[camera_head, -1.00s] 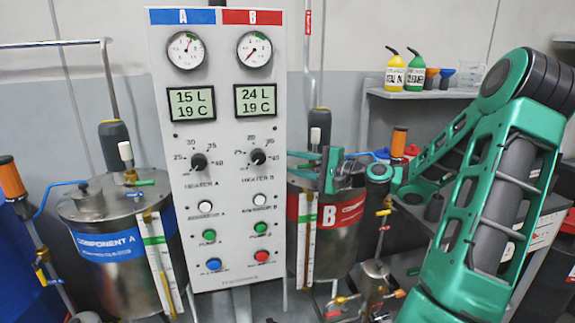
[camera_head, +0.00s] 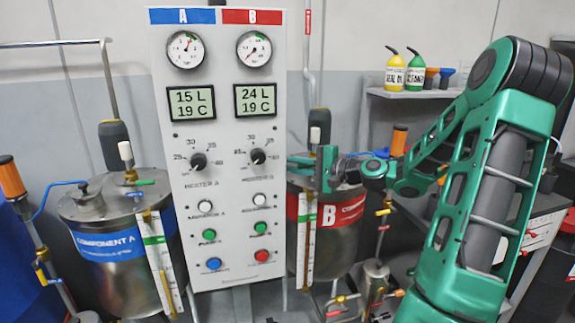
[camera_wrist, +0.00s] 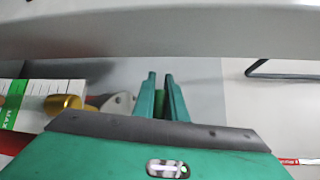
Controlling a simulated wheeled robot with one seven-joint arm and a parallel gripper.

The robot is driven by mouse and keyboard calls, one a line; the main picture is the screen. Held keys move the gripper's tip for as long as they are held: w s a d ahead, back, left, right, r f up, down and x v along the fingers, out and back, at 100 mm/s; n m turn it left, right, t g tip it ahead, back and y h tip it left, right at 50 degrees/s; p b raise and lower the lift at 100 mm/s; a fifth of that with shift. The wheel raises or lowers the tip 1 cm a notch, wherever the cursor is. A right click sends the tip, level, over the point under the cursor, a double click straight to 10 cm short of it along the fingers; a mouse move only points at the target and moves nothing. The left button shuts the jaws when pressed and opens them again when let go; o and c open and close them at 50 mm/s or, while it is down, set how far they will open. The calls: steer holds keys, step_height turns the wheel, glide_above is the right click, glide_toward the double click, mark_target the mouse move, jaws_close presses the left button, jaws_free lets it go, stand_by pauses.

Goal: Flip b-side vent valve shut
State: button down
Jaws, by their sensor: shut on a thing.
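The B tank (camera_head: 330,245) is a steel drum with a red band marked B, right of the control panel. My gripper (camera_head: 296,165) is over the tank's lid, with its fingers pointing left toward the panel. In the wrist view, my gripper (camera_wrist: 161,85) is shut on a small green piece (camera_wrist: 160,103) between the fingers, which looks like the vent valve's lever. The valve body and most of the lever are hidden by my gripper, so the lever's angle cannot be told.
The control panel (camera_head: 226,130) stands close to the left of the fingers. A sight gauge (camera_head: 306,240) stands at the tank's front, and a brass fitting (camera_wrist: 62,103) is near my gripper. The A tank (camera_head: 115,270) is farther left. A shelf (camera_head: 430,94) with bottles is behind.

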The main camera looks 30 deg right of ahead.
steer(key=shift+f, duration=0.35)
steer(key=c, duration=1.8)
jaws_free()
steer(key=v, duration=1)
steer(key=shift+s+d+r, duration=0.2)
steer(key=shift+s+r, duration=0.05)
steer(key=shift+s, duration=0.05)
